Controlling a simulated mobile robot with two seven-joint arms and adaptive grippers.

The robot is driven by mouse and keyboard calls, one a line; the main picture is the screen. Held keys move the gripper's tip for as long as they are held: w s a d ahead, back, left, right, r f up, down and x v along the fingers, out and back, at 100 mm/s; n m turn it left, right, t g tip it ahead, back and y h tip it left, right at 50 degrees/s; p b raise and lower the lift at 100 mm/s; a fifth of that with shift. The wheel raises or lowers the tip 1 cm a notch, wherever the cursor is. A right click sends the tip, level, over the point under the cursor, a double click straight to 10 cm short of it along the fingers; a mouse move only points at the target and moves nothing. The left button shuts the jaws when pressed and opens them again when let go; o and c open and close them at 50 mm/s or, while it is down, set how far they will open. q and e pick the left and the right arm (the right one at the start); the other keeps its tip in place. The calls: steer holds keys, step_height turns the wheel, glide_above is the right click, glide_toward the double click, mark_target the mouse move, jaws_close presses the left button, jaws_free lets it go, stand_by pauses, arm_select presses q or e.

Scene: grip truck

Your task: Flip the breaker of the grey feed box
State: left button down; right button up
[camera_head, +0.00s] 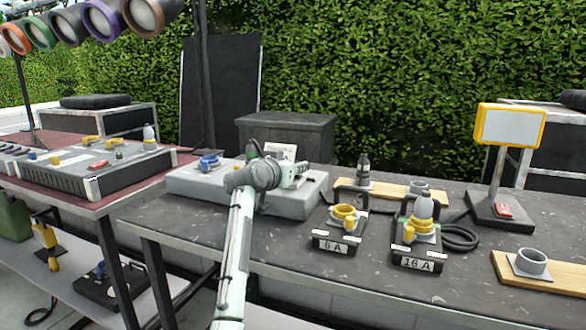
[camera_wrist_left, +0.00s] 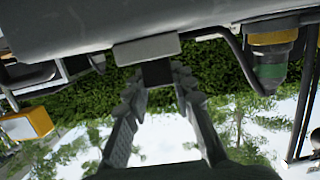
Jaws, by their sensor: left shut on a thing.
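The grey feed box (camera_head: 222,191) lies at the left end of the dark table. A blue socket (camera_head: 209,162) is on its top. My left gripper (camera_head: 297,170) is over the right part of the box. In the left wrist view the picture is upside down, and the box (camera_wrist_left: 90,28) fills the top. There the left gripper's fingers (camera_wrist_left: 158,78) close on a small dark block, seemingly the breaker lever (camera_wrist_left: 157,73), below a pale plate (camera_wrist_left: 147,50). My wrist hides part of the box top in the head view. My right gripper is not in view.
Two dark boxes, labelled 6 A (camera_head: 336,243) and 16 A (camera_head: 418,263), stand right of the grey box with yellow sockets. A yellow-framed panel (camera_head: 510,127) stands on a post further right. A wooden board with a grey ring (camera_head: 530,262) lies at the right edge.

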arm_select(q)
steer(key=shift+w+d+g+y, duration=0.1)
steer(key=shift+w+g+y, duration=0.3)
steer(key=shift+g, duration=0.75)
steer(key=shift+w+d+g+y, duration=0.1)
steer(key=shift+w+g+y, duration=0.25)
steer(key=shift+g, duration=0.8)
steer(key=c, duration=1.2)
jaws_free()
steer(key=v, duration=1.2)
